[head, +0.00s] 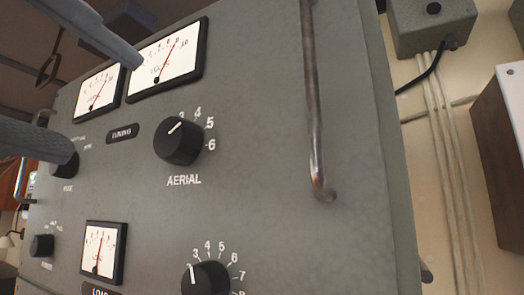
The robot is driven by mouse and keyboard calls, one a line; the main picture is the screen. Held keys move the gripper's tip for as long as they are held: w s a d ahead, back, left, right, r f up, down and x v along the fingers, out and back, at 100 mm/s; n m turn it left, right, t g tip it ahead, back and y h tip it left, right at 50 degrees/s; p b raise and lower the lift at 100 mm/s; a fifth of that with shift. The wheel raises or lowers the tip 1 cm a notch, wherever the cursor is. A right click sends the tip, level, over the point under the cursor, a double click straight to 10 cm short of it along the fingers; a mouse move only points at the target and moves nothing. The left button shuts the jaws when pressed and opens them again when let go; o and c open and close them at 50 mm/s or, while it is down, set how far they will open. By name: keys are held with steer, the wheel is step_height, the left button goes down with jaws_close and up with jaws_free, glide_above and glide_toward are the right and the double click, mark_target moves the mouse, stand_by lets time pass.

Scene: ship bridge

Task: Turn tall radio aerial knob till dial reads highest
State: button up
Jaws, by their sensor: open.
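The black AERIAL knob (177,143) is on the grey radio panel, with white numbers 3 to 6 visible around its upper right. Its white pointer line points up and right, near the 3. Above it is a large white dial (168,62) whose red needle leans up and right, toward the upper part of the scale. The dial's upper left corner is partly covered. My gripper (103,106) shows as two grey fingers at the left, spread apart and empty. One fingertip overlaps the large dial, the other the MODE knob. Neither is around the AERIAL knob.
A second dial (98,92) is at the upper left, a small dial (103,252) and another numbered knob (205,280) below. A vertical metal handle (313,110) stands out right of the AERIAL knob. A grey box (432,25) and cables are on the wall beyond.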

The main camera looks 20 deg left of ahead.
mark_target(168, 136)
steer(key=w+p, duration=0.2)
steer(key=w, duration=0.4)
steer(key=shift+w+r+p, duration=0.1)
steer(key=shift+w+p, duration=0.2)
steer(key=shift+w+a, duration=0.1)
steer(key=shift+w, duration=0.55)
jaws_close()
